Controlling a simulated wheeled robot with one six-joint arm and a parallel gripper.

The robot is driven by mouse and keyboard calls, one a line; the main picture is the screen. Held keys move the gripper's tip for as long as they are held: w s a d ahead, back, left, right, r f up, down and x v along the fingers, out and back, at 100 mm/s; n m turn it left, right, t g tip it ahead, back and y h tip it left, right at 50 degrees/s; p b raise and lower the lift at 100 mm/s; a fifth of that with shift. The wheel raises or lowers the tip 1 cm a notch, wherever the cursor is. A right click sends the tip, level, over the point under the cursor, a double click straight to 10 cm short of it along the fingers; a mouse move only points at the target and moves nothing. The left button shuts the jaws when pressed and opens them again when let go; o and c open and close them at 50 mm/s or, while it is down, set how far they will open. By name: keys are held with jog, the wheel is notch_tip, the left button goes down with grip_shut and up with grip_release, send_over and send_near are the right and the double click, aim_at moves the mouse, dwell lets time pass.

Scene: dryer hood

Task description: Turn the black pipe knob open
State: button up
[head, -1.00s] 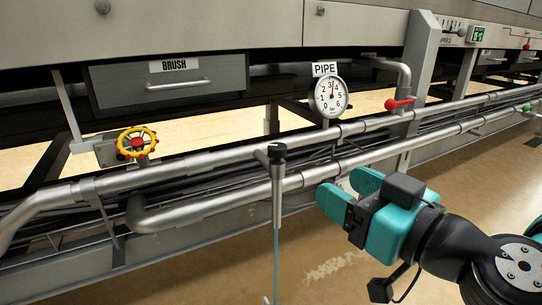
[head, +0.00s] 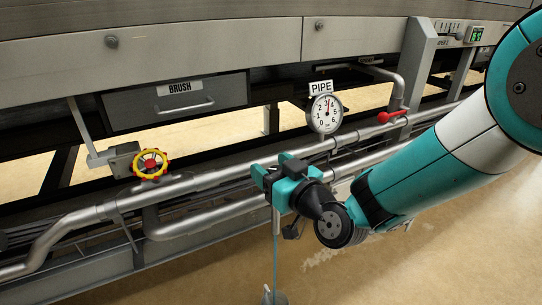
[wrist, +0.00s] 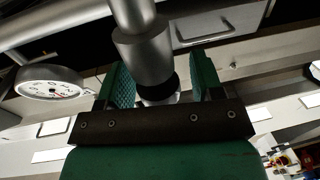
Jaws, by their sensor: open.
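The black pipe knob (wrist: 160,91) shows in the wrist view as a dark rounded piece at the end of a grey metal pipe fitting (wrist: 143,48). My gripper (wrist: 160,77) is open, with one green finger on each side of the knob and fitting. A gap shows beside the fingers, and I cannot tell whether either one touches. In the head view my gripper (head: 271,172) is at the front pipe and hides the knob.
A round pressure gauge (head: 326,113) under the PIPE label stands behind my gripper. A red lever (head: 391,116) is to the right, and a yellow-red handwheel (head: 150,164) to the left. Horizontal pipes (head: 205,182) run across. The floor in front is mostly free.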

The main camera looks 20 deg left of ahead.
jog(key=shift+w+a, duration=0.2)
jog(key=shift+a, duration=0.1)
jog(key=c, duration=0.9)
